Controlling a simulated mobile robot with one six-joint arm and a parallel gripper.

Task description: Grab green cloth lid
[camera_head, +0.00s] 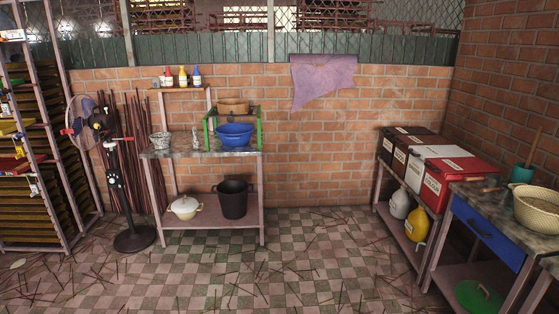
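A round green lid-like thing (478,298) lies low at the bottom right, under the table with the blue drawer. A small raised part shows near its top. I cannot tell from here whether it is cloth or whether it covers something, and its lower edge is close to the bottom of the picture. My gripper is not in view.
The table with the blue drawer (487,233) overhangs the lid and carries a woven basket (538,207). Boxes (460,178) and jugs stand left of it. A worktable (202,150) stands at the back, a fan (118,180) at left. The checkered floor (290,265) is open but littered with sticks.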

